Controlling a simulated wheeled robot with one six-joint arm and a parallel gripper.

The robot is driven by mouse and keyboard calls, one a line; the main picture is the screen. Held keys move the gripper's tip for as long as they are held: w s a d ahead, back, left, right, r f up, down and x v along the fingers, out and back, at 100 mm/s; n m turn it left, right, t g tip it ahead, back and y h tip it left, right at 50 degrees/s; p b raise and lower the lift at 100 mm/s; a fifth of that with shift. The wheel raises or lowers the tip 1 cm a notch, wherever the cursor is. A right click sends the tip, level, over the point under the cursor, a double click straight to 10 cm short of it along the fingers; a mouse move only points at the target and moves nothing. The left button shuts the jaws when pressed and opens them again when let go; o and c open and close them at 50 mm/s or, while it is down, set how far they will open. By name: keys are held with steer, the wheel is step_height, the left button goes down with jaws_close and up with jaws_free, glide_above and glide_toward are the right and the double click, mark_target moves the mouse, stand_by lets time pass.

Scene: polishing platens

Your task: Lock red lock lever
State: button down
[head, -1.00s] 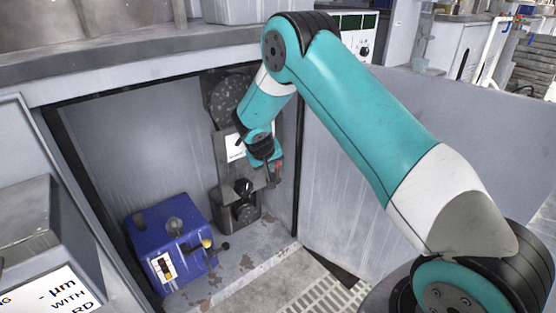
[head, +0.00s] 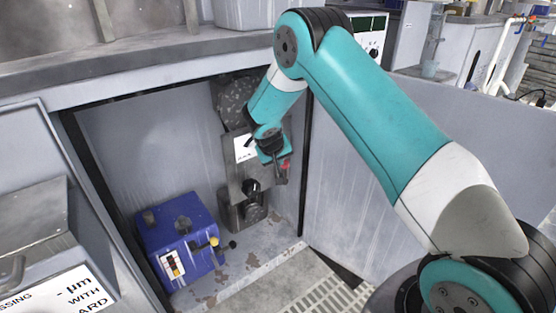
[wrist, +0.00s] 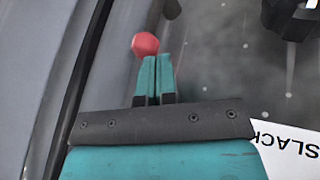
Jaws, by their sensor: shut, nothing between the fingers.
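The red lock lever shows as a red knob (wrist: 145,44) in the wrist view, just beyond and slightly left of my fingertips. A small red spot (head: 286,166) beside my gripper in the head view appears to be the same knob. My gripper (wrist: 155,62) is shut, with its two teal fingers together and nothing between them. Its tips are very near the knob; I cannot tell if they touch it. In the head view my gripper (head: 279,168) is in front of the grey metal plate (head: 235,182) inside the open cabinet. The lever's shaft is mostly hidden.
A blue box (head: 195,247) with a yellow knob sits on the cabinet floor at left. A black knob (head: 250,187) sits low on the plate. A white label (wrist: 290,145) reading "SLACK" is right of my gripper. The cabinet's side walls and top edge (head: 150,88) frame the opening.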

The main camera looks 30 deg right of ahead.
steer(key=s+a+r+n+g+y+p, duration=0.1)
steer(key=s+a+r+n+y+p, duration=0.15)
steer(key=s+a+r, duration=0.8)
steer(key=s+a+r+n+y+p, duration=0.1)
steer(key=s+a+r+y+p, duration=0.45)
steer(key=r, duration=0.75)
steer(key=s+a+r+n+g+y+b, duration=0.1)
steer(key=s+a+r+n+g, duration=0.15)
steer(key=s, duration=0.95)
steer(key=s+a+r+n+g, duration=0.1)
steer(key=s+a+r+n, duration=0.25)
steer(key=s, duration=0.85)
step_height(320, 180, up, 22)
steer(key=p, duration=2.1)
steer(key=shift+s, duration=0.25)
